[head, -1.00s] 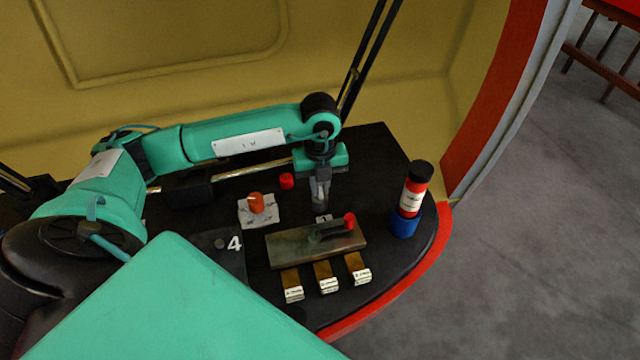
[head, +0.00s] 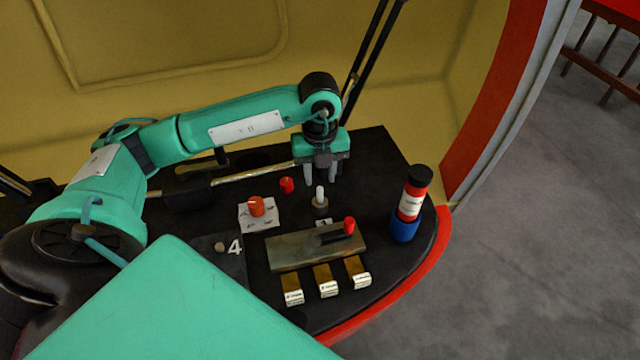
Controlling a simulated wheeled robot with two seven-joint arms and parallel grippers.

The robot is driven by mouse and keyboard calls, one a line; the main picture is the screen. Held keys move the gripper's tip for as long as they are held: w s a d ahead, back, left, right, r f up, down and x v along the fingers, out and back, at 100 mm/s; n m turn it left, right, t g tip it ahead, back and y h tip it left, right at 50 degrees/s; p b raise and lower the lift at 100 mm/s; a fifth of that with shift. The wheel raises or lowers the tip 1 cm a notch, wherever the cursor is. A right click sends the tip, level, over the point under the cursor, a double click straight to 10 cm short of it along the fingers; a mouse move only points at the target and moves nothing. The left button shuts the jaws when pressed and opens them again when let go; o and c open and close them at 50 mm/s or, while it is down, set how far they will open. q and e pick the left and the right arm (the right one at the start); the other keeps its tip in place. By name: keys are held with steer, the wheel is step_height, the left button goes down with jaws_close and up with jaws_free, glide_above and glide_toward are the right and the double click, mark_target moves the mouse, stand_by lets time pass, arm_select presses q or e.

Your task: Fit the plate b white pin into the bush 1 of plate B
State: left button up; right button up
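The white pin (head: 320,191) stands upright in a small grey-brown round bush (head: 320,207) on the dark desk, just behind a small white label (head: 323,221). The pin's lower end is hidden inside the bush. My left gripper (head: 322,178) is open and empty, its two fingers pointing down. It is above and slightly behind the pin, apart from it. I cannot make out the outline or marking of plate B around the bush. My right gripper is not in view.
A metal block (head: 290,252) with a red-knobbed lever (head: 348,226) lies in front of the bush. A red bottle (head: 412,197) stands in a blue holder at right. An orange knob (head: 256,206) on a pale plate and a red knob (head: 287,185) are to the left.

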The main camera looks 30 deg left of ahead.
arm_select(q)
step_height(320, 180, up, 7)
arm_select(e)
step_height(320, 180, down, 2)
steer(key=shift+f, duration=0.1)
arm_select(q)
steer(key=shift+f, duration=0.1)
